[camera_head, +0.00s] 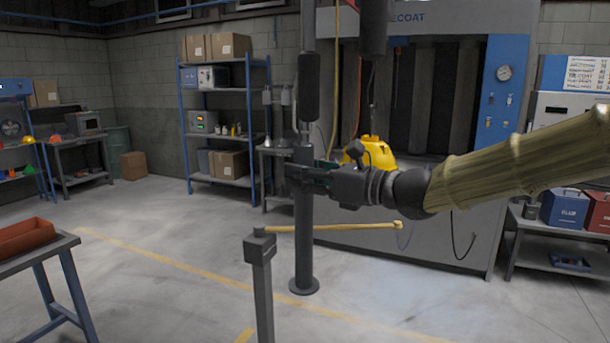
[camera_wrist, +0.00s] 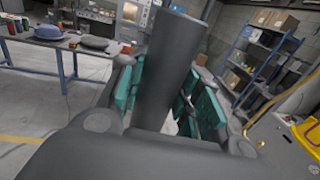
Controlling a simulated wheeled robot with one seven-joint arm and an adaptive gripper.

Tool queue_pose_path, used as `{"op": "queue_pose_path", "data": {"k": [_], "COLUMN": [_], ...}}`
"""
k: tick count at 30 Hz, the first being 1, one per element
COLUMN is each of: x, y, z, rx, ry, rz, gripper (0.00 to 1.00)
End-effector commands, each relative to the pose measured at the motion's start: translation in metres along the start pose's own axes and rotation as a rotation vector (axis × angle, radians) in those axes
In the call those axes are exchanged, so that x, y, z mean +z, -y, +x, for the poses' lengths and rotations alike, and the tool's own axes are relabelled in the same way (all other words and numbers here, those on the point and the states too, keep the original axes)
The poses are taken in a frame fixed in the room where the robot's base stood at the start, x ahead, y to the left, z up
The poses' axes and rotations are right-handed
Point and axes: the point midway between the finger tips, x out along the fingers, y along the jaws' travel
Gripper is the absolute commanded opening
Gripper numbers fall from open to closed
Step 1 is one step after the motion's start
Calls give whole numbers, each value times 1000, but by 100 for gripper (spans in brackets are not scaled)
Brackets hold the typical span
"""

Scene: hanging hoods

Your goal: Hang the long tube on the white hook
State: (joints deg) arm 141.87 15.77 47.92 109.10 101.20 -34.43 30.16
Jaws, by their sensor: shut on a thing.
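The long tube (camera_head: 304,240) is dark grey and upright, with a wider disc at its lower end. My gripper (camera_head: 303,178) is shut around its upper part, coming from the right. In the wrist view the tube (camera_wrist: 168,85) stands between the teal finger pads of my gripper (camera_wrist: 160,105). A small pale hook (camera_head: 304,130) shows under a hanging black cylinder (camera_head: 308,85), just above the tube's top. I cannot tell whether the hook and tube top touch. I cannot tell whether the lower disc touches the floor.
A second black cylinder (camera_head: 373,28) hangs to the right, above a yellow hood (camera_head: 370,153). A grey post (camera_head: 262,290) with a yellow bar (camera_head: 335,228) stands close to the tube. Shelves (camera_head: 222,120) stand behind.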

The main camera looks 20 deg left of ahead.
Motion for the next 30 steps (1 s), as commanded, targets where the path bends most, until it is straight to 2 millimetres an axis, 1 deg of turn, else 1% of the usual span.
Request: {"op": "queue_pose_path", "data": {"k": [30], "x": [-14], "y": [0], "z": [0], "rx": [0], "ry": [1], "rz": [-1], "gripper": [0]}}
